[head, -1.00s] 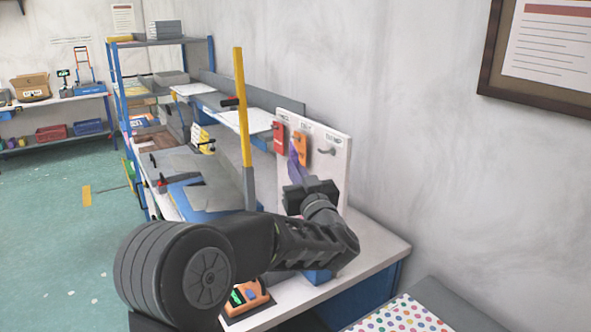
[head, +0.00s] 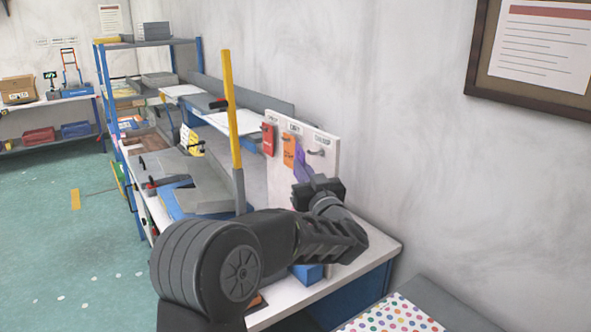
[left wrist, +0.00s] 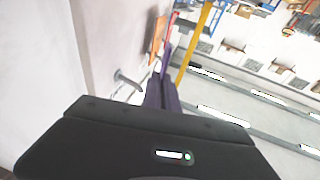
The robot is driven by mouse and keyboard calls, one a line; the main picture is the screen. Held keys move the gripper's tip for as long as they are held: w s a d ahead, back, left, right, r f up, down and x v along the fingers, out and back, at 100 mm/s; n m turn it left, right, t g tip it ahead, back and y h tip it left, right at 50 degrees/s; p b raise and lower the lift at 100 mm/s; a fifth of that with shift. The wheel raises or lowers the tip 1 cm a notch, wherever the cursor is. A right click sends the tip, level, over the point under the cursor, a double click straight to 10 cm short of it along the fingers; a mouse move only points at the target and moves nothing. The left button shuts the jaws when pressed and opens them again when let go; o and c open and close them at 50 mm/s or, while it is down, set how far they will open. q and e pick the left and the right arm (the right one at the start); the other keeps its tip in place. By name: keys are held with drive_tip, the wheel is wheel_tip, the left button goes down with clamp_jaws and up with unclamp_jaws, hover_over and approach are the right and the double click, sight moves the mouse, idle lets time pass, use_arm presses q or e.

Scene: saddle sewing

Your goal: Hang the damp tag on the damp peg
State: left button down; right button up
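A white peg board (head: 322,172) stands on the bench by the wall, with a red tag (head: 268,140) and an orange tag (head: 289,150) on its pegs. The rightmost peg, the damp peg (head: 317,152), is bare under a label that seems to read "DAMP"; it also shows in the left wrist view (left wrist: 127,80). My left gripper (head: 307,178) is shut on a purple tag (head: 300,162), just in front of the board and below the damp peg. The tag appears nearly edge-on in the left wrist view (left wrist: 161,95), to the right of the peg. My right gripper is out of view.
A yellow post (head: 232,110) rises left of the board. A grey shelf and white sheets are behind it. A framed notice (head: 535,50) hangs on the right wall. A dotted cloth (head: 395,318) lies at the front right.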

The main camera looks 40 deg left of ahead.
use_arm(q)
drive_tip(key=shift+w+d+f, duration=0.2)
drive_tip(key=shift+w+d, duration=0.05)
drive_tip(key=shift+w, duration=0.5)
drive_tip(key=shift+w+d+f, duration=0.2)
drive_tip(key=shift+w, duration=0.6)
drive_tip(key=shift+w+d+f, duration=0.2)
drive_tip(key=shift+w+d, duration=0.05)
drive_tip(key=shift+w, duration=0.5)
drive_tip(key=c, duration=1.6)
unclamp_jaws()
drive_tip(key=shift+s+r, duration=0.1)
drive_tip(key=shift+d, duration=0.15)
